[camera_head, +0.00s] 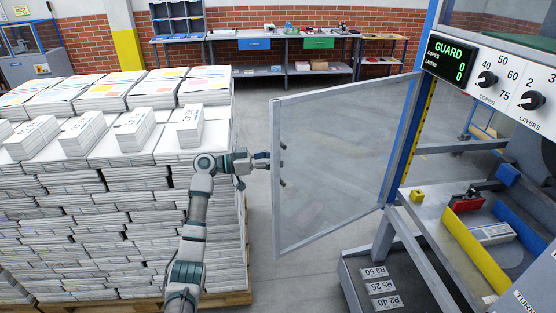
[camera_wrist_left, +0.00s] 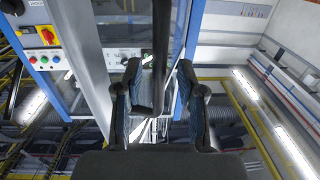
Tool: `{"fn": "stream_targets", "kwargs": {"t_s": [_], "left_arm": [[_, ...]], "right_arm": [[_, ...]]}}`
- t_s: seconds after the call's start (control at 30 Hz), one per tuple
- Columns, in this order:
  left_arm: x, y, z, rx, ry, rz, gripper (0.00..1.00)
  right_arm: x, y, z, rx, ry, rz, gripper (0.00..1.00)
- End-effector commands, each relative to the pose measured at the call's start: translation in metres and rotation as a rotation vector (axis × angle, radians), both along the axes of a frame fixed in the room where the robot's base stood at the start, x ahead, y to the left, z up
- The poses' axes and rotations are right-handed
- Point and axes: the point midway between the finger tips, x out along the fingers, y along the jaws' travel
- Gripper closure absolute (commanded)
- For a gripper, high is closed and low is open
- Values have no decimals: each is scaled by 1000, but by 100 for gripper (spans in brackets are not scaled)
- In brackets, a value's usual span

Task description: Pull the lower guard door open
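The guard door (camera_head: 335,160), a clear panel in a grey frame, stands swung out from the machine, its right side at the blue post (camera_head: 408,140). My left gripper (camera_head: 265,160) is at the door's free left edge. In the left wrist view, the fingers of my left gripper (camera_wrist_left: 159,75) are spread, one on each side of a dark bar-like handle (camera_wrist_left: 160,45), with gaps showing beside it. Whether a finger touches the handle I cannot tell. My right gripper is not in view.
Stacked newspapers (camera_head: 120,220) on a pallet stand left of the door, close to my left arm. The machine's control panel (camera_head: 490,75) reads GUARD. Inside are a yellow bar (camera_head: 470,250) and a red part (camera_head: 466,202). Floor is open behind; a workbench (camera_head: 285,35) stands at the back.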

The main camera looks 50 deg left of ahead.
Motion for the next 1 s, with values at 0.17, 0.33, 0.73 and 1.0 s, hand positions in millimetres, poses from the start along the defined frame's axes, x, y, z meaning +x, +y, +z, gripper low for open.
{"fn": "stream_targets", "kwargs": {"t_s": [0.17,0.33,0.73,1.0], "left_arm": [[-32,22,-1,2,3,2,61],[-62,42,-2,1,4,1,61],[-87,58,-2,1,4,-2,61],[-83,56,-10,5,23,2,96]], "right_arm": [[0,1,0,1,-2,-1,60],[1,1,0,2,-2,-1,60],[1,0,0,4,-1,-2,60],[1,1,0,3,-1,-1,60]]}}
